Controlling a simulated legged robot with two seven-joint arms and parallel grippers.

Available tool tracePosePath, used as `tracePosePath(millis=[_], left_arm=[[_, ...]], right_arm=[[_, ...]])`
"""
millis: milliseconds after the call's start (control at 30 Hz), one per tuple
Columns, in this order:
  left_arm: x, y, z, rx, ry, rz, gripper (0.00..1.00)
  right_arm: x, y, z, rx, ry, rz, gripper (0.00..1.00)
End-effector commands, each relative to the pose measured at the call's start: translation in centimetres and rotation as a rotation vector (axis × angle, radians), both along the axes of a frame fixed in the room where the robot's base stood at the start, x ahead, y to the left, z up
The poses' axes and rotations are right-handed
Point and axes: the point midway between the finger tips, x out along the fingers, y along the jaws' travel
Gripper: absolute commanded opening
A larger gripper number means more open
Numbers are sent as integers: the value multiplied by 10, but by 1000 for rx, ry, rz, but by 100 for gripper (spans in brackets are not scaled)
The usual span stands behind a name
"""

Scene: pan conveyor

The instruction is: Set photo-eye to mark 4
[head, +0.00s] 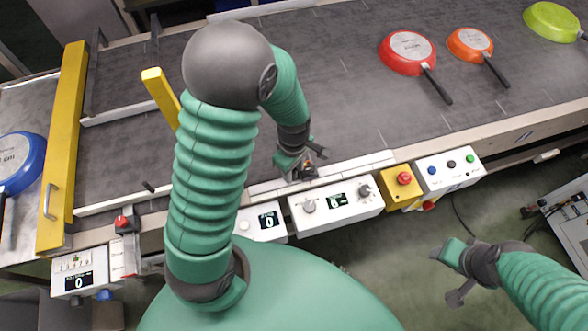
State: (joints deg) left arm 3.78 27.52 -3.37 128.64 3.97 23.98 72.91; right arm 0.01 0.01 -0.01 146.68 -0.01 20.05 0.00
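My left gripper (303,160) hangs over the white rail (352,166) on the conveyor's near edge. Its fingers look spread. A small dark part with an orange-red spot (307,167) shows between and below them; it may be the photo-eye, but the gripper partly hides it. I cannot tell whether the fingers touch it. Marks on the rail are too small to read. My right gripper (452,273) is open and empty, off the conveyor at the lower right.
Red (405,50), orange (468,43) and green (552,20) pans lie on the belt (340,95). A blue pan (18,165) is at far left, beyond a yellow gate (62,150). Control boxes (337,204) and a yellow stop-button box (402,185) line the near edge.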

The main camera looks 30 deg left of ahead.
Motion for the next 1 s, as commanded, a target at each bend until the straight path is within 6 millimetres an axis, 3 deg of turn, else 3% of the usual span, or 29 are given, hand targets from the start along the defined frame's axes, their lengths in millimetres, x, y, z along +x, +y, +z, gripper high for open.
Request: tracePosePath(millis=[233, 500, 1000], left_arm=[[0, -1, 0, 1, -2, -1, 35], [0, -1, 0, 1, -1, -1, 0], [0, -1, 0, 0, 1, -1, 0]], right_arm=[[0, 0, 0, 0, 0, 0, 48], [0, 0, 0, 0, 0, 0, 48], [0, 0, 0, 0, 0, 0, 48]])
